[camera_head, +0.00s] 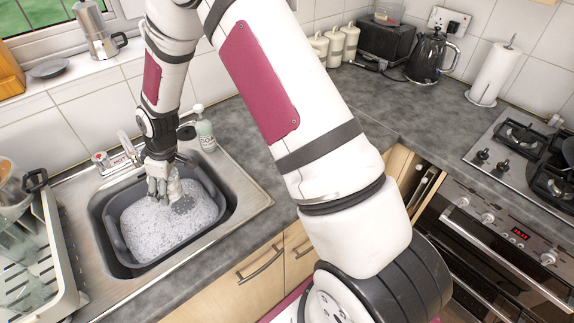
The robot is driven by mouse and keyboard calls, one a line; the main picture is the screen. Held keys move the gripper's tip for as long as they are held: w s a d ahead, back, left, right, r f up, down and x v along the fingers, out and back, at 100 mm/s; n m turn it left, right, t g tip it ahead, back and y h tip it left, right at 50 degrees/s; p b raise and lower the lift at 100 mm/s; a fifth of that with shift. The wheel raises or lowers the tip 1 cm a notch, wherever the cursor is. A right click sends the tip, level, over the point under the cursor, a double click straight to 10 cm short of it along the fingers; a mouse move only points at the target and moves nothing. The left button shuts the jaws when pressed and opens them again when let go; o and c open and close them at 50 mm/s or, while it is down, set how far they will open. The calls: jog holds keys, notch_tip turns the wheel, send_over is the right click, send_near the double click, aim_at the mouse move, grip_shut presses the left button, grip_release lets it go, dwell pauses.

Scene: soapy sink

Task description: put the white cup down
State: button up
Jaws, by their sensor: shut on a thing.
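My gripper (158,180) points down into the grey basin (108,222) in the sink, just above the foam. It is shut on a small pale thing, which I take to be the white cup (174,188). The fingers hide much of the cup, and its tilt is hard to make out. White soap suds (150,225) fill the basin below. A round grey thing (184,204) shows at the suds beside the cup; I cannot tell what it is or whether they touch.
A dish rack (62,255) stands left of the sink. The tap (125,145) and a soap bottle (205,134) are behind the basin. The grey worktop (245,150) right of the sink has bare room. A kettle (427,55) and the hob (510,140) are further right.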

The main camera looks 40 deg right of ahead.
jog(key=s+d, duration=0.3)
jog(key=d, duration=0.3)
jog(key=s+d, duration=0.4)
jog(key=d, duration=0.3)
jog(key=s+d+r, duration=0.1)
jog(key=s+d, duration=0.2)
jog(key=d, duration=0.4)
jog(key=shift+s+d, duration=0.1)
jog(key=shift+s, duration=0.2)
jog(key=s+d, duration=0.1)
jog(key=s, duration=0.1)
jog(key=s+d, duration=0.4)
jog(key=shift+s+d+r, duration=0.1)
jog(key=shift+s+r, duration=0.15)
jog(key=s+d, duration=0.4)
jog(key=s, duration=0.5)
jog(key=shift+n, duration=0.5)
jog(key=w+d, duration=0.2)
jog(key=w, duration=0.2)
jog(key=w+d+b, duration=0.1)
jog(key=w, duration=0.4)
jog(key=w+d, duration=0.2)
jog(key=w, duration=0.3)
jog(key=shift+d+f, duration=0.3)
jog(key=shift+f, duration=0.1)
jog(key=shift+w+d+f, duration=0.1)
jog(key=shift+w+f, duration=0.1)
jog(key=shift+w, duration=0.05)
jog(key=shift+f, duration=1.55)
